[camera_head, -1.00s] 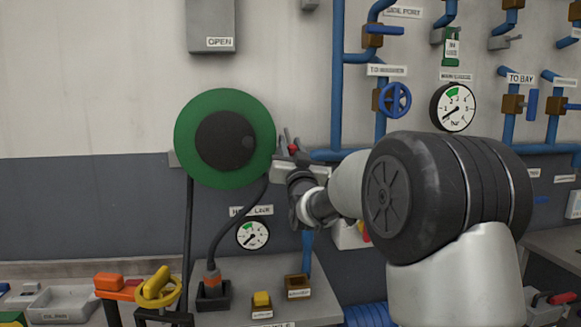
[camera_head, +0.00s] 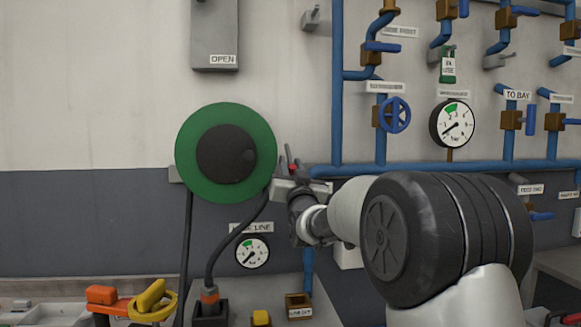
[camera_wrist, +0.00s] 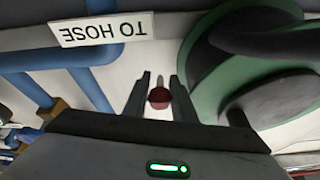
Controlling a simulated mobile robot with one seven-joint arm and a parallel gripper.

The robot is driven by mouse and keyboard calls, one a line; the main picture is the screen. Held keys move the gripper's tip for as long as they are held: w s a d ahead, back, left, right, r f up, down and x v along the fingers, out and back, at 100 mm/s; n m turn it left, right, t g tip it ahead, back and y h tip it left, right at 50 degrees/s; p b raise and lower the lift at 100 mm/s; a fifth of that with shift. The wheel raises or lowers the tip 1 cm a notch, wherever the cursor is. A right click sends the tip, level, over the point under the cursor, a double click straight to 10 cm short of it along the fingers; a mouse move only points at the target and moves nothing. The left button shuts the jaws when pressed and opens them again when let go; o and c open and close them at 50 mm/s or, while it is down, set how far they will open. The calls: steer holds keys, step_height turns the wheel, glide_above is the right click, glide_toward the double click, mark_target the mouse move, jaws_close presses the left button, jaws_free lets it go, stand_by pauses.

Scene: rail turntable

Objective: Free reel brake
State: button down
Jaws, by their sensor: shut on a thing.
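The round green hose reel (camera_head: 190,150) with its black hub is on the wall in the left half of the head view. Part of its green rim also shows at the right in the wrist view (camera_wrist: 205,75). A small lever with a red knob (camera_wrist: 159,97), seemingly the reel brake, stands just beside the rim. My gripper (camera_head: 288,167) is at the reel's right edge, shut on the red-knobbed lever. In the wrist view my gripper (camera_wrist: 160,95) has a finger on each side of the knob. The lever's lower end is hidden.
A "TO HOSE" plate (camera_wrist: 100,30) and blue pipes (camera_wrist: 55,60) are close to my gripper. A hose line gauge (camera_head: 252,250) is below the reel. A yellow-handled valve (camera_head: 152,300) stands at lower left.

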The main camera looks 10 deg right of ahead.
steer(key=shift+w+f, duration=0.1)
steer(key=shift+f, duration=0.2)
steer(key=c, duration=1.8)
jaws_free()
steer(key=shift+w, duration=0.1)
steer(key=shift+r, duration=0.1)
steer(key=shift+s, duration=0.2)
steer(key=v, duration=1.7)
steer(key=shift+s+b, duration=0.1)
steer(key=shift+b, duration=0.3)
